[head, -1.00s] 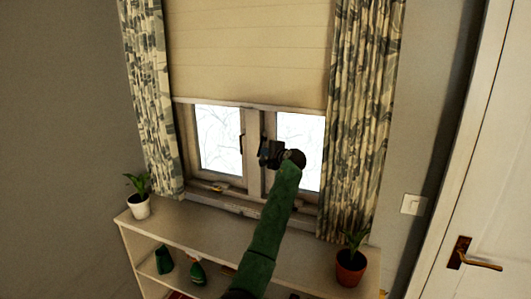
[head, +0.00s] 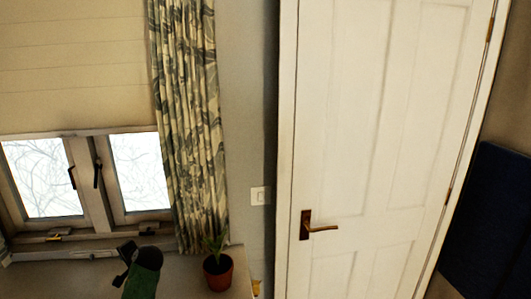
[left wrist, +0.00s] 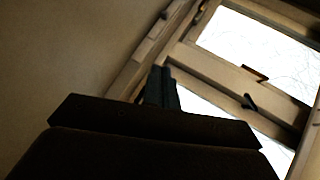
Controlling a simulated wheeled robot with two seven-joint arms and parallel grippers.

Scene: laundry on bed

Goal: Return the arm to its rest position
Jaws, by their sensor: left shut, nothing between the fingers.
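My left arm (head: 143,276), in a green sleeve, shows at the bottom left of the head view, in front of the sill and shelf. Its dark gripper (head: 125,254) is small there, below the window and left of the potted plant. In the left wrist view the gripper (left wrist: 162,72) has its two dark fingers together, with nothing between them. The window frame (left wrist: 222,75) lies beyond them, apart from the fingertips as far as I can tell. My right gripper is in neither view.
A window (head: 90,180) with a lowered blind (head: 75,70) and a patterned curtain (head: 188,120) is at the left. A potted plant (head: 218,272) stands on the shelf top (head: 185,280). A closed white door (head: 380,130) with a brass handle (head: 320,229) is right of it.

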